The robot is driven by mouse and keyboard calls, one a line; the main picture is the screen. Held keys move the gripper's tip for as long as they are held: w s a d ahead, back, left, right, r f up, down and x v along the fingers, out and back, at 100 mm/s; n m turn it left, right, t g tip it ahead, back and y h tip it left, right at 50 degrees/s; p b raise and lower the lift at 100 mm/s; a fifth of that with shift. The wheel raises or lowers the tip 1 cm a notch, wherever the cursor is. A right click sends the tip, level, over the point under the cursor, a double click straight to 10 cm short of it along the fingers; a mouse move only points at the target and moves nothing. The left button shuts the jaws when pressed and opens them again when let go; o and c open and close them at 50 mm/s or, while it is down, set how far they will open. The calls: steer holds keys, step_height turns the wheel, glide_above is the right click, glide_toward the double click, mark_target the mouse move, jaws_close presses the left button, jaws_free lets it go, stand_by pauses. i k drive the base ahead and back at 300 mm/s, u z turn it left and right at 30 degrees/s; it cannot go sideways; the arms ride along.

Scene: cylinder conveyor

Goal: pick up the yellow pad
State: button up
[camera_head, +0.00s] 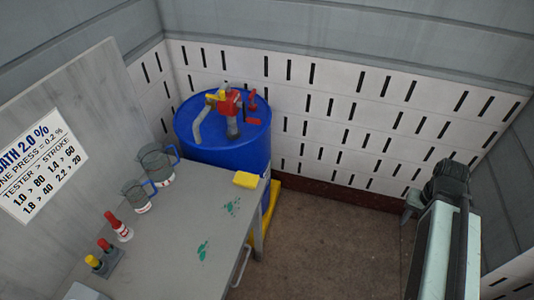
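The yellow pad (246,180) is a small block lying flat at the far right corner of the grey table (190,235), close to the blue drum. My arm stands at the right edge of the view, well apart from the pad. The grey end piece beside its dark joint appears to be my gripper (411,204). It is small and partly hidden, so its fingers cannot be made out. The pad is in plain view with nothing on top of it.
A blue drum (225,150) with a red and yellow pump (231,101) stands behind the table. Grey jugs (158,165), a red-topped bottle (118,226) and a holder with small bottles (104,260) line the table's left side. The brown floor (325,240) between table and arm is clear.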

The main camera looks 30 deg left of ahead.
mark_target(248, 180)
steer(key=u, duration=0.05)
steer(key=i, duration=1.65)
steer(key=u, duration=5.05)
